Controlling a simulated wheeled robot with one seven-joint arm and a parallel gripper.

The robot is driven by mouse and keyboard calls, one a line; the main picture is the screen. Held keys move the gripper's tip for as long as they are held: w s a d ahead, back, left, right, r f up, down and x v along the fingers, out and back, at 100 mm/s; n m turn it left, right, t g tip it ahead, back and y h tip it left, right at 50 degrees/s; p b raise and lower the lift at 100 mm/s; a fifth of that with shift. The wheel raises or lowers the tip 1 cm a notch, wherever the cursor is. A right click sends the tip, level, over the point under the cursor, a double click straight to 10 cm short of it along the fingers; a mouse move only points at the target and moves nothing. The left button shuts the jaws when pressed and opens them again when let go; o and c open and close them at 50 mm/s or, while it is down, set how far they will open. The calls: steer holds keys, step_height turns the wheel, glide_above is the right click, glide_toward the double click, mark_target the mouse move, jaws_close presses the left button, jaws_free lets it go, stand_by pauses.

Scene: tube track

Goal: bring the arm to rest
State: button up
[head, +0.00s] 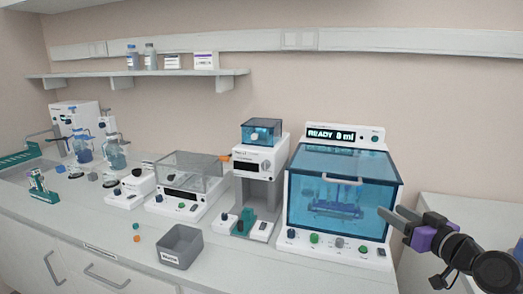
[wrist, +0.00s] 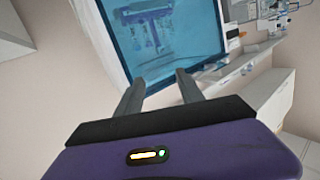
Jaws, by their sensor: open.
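My gripper (head: 392,218) is at the right in the head view, in front of the right side of the blue-windowed machine (head: 343,185). Its two grey fingers are apart with nothing between them. In the wrist view my gripper (wrist: 158,88) shows both fingers spread, pointing toward the machine's blue window (wrist: 165,35). I cannot tell the exact gap between the fingertips and the machine.
A grey bin (head: 180,246) stands near the counter's front edge. A white device with a blue top (head: 257,170) and a clear-lidded box (head: 188,180) stand left of the machine. A wall shelf (head: 140,74) holds bottles and boxes. A lower white surface (head: 470,215) lies at right.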

steer(key=s+a+f+m+h, duration=0.1)
steer(key=s+f+m+h, duration=0.1)
steer(key=s+f, duration=0.2)
steer(key=s+f+m+t+h+b, duration=0.1)
steer(key=s+f+m+h, duration=0.1)
steer(key=s+f, duration=0.2)
steer(key=s+a+f+m+t+h, duration=0.1)
steer(key=s+f+m+h, duration=0.1)
steer(key=s+f, duration=0.3)
steer(key=shift+s+a+h+b, duration=0.2)
steer(key=shift+s, duration=0.85)
steer(key=shift+s+a+h+b, duration=0.15)
steer(key=shift+s+h+b, duration=0.05)
steer(key=shift+s, duration=0.8)
steer(key=s+a+f+n+g+y+b, duration=0.1)
steer(key=s+a+f, duration=0.1)
steer(key=s, duration=1)
steer(key=s+a+f+n+g+b, duration=0.1)
steer(key=s+a+f, duration=0.2)
steer(key=s, duration=0.9)
steer(key=s+a+f+n+g+y+b, duration=0.1)
steer(key=s+a, duration=0.5)
steer(key=s, duration=0.6)
steer(key=shift+f+n+y+b, duration=0.3)
steer(key=shift+f+n, duration=0.2)
steer(key=shift+f, duration=0.3)
